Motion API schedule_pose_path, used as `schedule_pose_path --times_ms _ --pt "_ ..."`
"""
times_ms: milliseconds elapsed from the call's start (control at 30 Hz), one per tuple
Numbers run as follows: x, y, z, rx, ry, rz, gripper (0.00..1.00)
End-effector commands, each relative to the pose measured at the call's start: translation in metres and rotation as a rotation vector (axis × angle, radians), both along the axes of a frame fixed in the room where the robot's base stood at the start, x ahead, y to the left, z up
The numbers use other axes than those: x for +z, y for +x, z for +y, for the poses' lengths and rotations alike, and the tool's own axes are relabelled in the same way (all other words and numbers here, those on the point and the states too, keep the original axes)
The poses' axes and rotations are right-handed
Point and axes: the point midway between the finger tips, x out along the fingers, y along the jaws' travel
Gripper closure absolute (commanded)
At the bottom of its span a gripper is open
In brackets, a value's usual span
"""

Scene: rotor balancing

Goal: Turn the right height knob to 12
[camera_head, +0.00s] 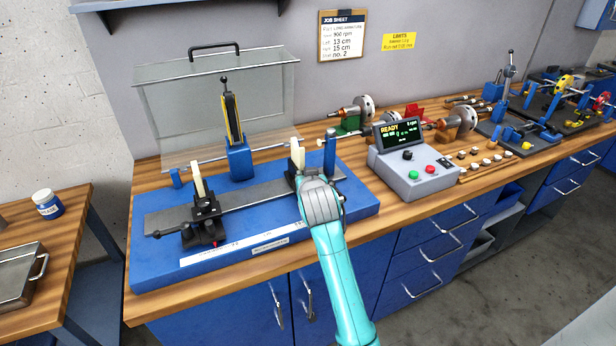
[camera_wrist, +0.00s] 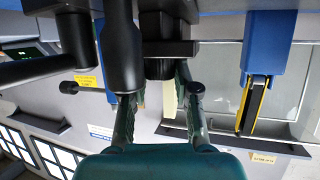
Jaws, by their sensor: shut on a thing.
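The balancing stand has a blue base (camera_head: 160,262) with a rail, a left black support (camera_head: 206,210) and a right black support (camera_head: 297,166), each with a cream upright piece. My gripper (camera_head: 318,190) is at the right support, and its hand hides the knob and fingertips in the head view. In the wrist view, my gripper (camera_wrist: 162,78) has its two fingers on either side of a dark round part, the right height knob (camera_wrist: 160,68), and is shut on it. No height reading is legible at the knob.
A hinged clear guard (camera_head: 215,110) and a blue post with a yellow-edged arm (camera_head: 234,120) stand behind the rail. A control box (camera_head: 412,175) showing READY is to the right. A job sheet (camera_head: 341,35) hangs on the wall.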

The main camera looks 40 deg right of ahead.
Motion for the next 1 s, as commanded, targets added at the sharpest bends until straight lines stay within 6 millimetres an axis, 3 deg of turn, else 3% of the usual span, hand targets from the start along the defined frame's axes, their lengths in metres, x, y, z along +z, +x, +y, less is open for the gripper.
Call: schedule_pose_path --times_ms 600,633,700,1000 --pt "-0.0011 0.0005 0.0004 -0.047 0.002 0.002 1.00" --pt "-0.0011 0.0005 0.0004 -0.046 0.002 0.002 0.63" --pt "-0.0009 0.0004 0.0003 -0.046 0.002 0.001 0.45" --pt "-0.0003 0.0001 0.0006 -0.045 0.000 0.001 0.44"
